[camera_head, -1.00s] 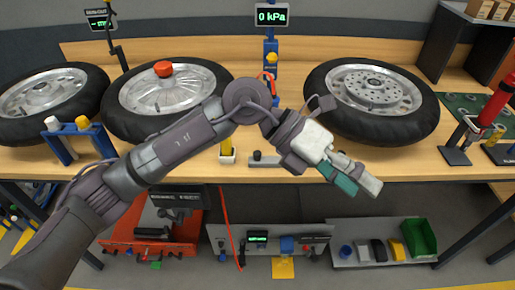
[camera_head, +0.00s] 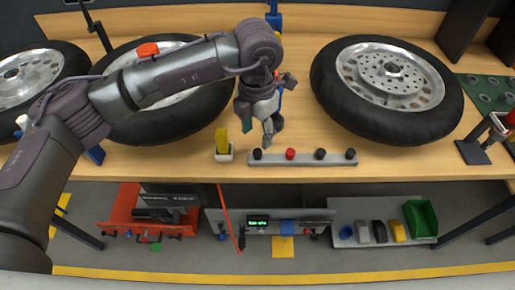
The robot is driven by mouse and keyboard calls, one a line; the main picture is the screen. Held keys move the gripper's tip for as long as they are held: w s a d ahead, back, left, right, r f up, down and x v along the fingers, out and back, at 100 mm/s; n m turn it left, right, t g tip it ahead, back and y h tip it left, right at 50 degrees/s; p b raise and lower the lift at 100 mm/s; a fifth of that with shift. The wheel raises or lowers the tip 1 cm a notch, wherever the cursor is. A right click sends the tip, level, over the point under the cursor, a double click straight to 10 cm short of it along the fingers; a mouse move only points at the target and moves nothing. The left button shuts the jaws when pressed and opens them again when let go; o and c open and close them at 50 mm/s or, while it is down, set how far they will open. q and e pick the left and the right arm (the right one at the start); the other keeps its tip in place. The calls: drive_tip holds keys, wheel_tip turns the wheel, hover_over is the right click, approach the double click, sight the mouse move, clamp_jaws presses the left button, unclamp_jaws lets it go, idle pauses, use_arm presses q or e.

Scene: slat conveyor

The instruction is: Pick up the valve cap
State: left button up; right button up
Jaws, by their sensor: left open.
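A grey strip (camera_head: 305,161) lies along the bench's front edge. It carries a row of small caps: a red cap (camera_head: 290,154), a black cap (camera_head: 257,154) at its left end, and black caps (camera_head: 320,154) to the right. Which one is the valve cap I cannot tell for certain. My left gripper (camera_head: 257,133) points down just behind the left end of the strip, apart from the caps, its fingers open and empty. My right gripper is out of view.
A yellow item in a white holder (camera_head: 223,157) stands left of the strip. A wheel (camera_head: 385,90) lies to the right; another wheel (camera_head: 215,105) lies partly behind my left arm. A red clamp stand (camera_head: 490,135) is at the far right. Bins sit below the bench.

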sight(257, 151)
use_arm(q)
drive_tip(key=shift+s+f+p, duration=0.2)
drive_tip(key=shift+f+p, duration=0.5)
drive_tip(key=shift+f, duration=0.3)
wheel_tip(257, 151, down, 3)
drive_tip(key=shift+f+p, duration=0.2)
drive_tip(key=shift+p, duration=0.3)
drive_tip(key=shift+f, duration=0.15)
drive_tip(key=c, duration=0.7)
drive_tip(key=shift+c, duration=0.6)
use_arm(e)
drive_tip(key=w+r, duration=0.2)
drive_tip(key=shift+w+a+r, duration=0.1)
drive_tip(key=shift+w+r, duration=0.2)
